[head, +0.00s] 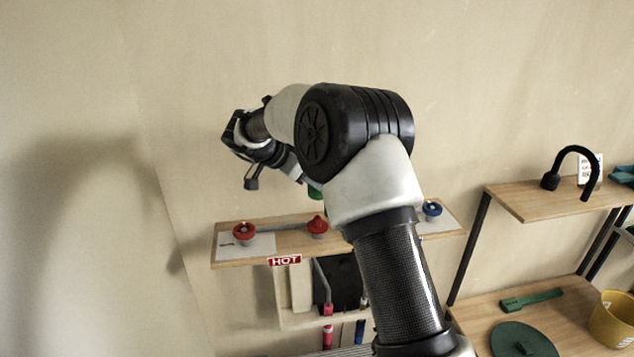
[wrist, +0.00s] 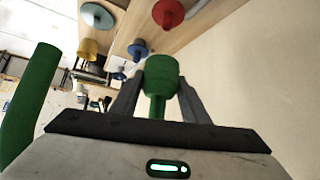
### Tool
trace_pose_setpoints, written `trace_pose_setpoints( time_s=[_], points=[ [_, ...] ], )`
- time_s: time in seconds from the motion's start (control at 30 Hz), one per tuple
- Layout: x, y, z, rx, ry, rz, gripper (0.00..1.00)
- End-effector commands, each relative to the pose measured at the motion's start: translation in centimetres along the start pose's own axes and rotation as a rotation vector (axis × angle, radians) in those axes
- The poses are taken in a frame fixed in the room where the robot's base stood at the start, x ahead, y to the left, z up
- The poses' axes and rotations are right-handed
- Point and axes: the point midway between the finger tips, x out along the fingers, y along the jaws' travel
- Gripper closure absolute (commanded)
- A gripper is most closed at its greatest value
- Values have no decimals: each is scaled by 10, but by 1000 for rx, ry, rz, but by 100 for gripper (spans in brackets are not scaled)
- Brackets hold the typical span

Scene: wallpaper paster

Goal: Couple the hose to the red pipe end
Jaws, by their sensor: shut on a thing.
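In the wrist view my gripper (wrist: 161,82) is shut on a green hose end (wrist: 162,72), a thick cylinder with a narrower neck between the fingers. A thick green length (wrist: 28,105), apparently the hose, shows at the left of that view. A red pipe end (wrist: 168,12) stands beyond the held end, apart from it. In the head view two red fittings, one at the left (head: 244,231) and one near the middle (head: 318,223), sit on the wall shelf. A bit of green (head: 315,193) shows above the shelf beside my arm, which hides most of the rest.
The wooden wall shelf (head: 275,243) carries a blue fitting (head: 432,208) at its right and a red HOT sign (head: 285,260) on its front edge. A side shelf (head: 520,202) holds a black curved spout (head: 575,155). A yellow bucket (head: 612,320) stands lower right.

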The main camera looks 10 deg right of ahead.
Motion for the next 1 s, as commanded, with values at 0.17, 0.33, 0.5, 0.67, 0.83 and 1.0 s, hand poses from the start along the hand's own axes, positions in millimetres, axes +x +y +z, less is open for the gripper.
trace_pose_setpoints(
  time_s=[0.17, 0.33, 0.5, 0.67, 0.83, 1.0],
  points=[
    [-2, 0, 1, -2, -3, -3, 96],
    [7, 0, 9, -5, -3, -3, 96],
    [19, 0, 21, -5, -3, -2, 96],
    [29, 0, 31, -4, -3, -3, 96],
    [36, 0, 38, -3, -3, -3, 96],
    [39, 0, 41, -3, -2, -4, 96]
  ],
)
